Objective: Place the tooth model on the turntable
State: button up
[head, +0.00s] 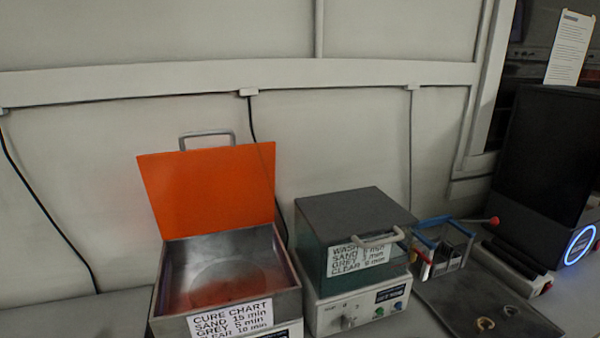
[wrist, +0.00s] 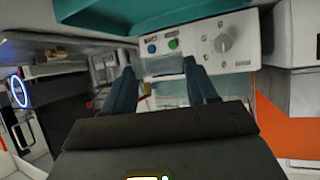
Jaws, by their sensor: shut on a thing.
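My gripper (wrist: 160,72) shows only in the wrist view, its two dark blue fingers set apart around a pale grey, partly see-through piece (wrist: 168,67). I take this piece for the tooth model; its outline is hard to make out against the background. In the head view the cure box (head: 226,249) is open, with its orange lid (head: 210,188) raised. A round turntable (head: 222,284) lies inside, tinted orange, and no model shows on it. The front label covers part of the box.
The wash unit (head: 350,212) stands right of the cure box with its lid down. A dark tray (head: 470,300) at right holds two small arch-shaped pieces (head: 485,324). A black machine (head: 545,160) stands far right.

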jog(key=shift+s+a, duration=0.15)
jog(key=shift+a, duration=0.4)
jog(key=d+b, duration=0.2)
jog(key=w+d+b, duration=0.1)
jog(key=d+b, duration=0.1)
jog(key=w+d+b, duration=0.1)
jog(key=d+b, duration=0.1)
jog(key=shift+d+f, duration=0.25)
jog(key=shift+d, duration=0.05)
jog(key=shift+s+d+r+n+g+y+b, duration=0.1)
jog(key=shift+s+d+r+n+y+b, duration=0.15)
jog(key=shift+d+r+n+y+b, duration=0.65)
jog(key=shift+s+d+r+n+g+y+b, duration=0.1)
jog(key=shift+s+d+r+n+y+b, duration=0.2)
jog(key=shift+d+r+b, duration=0.65)
jog(key=shift+s+d+r+n+g+y+b, duration=0.15)
jog(key=shift+d+r+n+y+b, duration=0.4)
jog(key=shift+b, duration=0.75)
jog(key=shift+f, duration=0.15)
jog(key=a+f, duration=0.2)
jog(key=a, duration=0.1)
jog(key=w+a+f, duration=0.1)
jog(key=a+f, duration=0.1)
jog(key=a, duration=0.2)
jog(key=a+f, duration=0.3)
jog(key=a, duration=0.1)
jog(key=shift+w+a+p, duration=0.2)
jog(key=shift+w+p, duration=0.1)
jog(key=shift+a+f, duration=0.1)
jog(key=shift+f, duration=1.7)
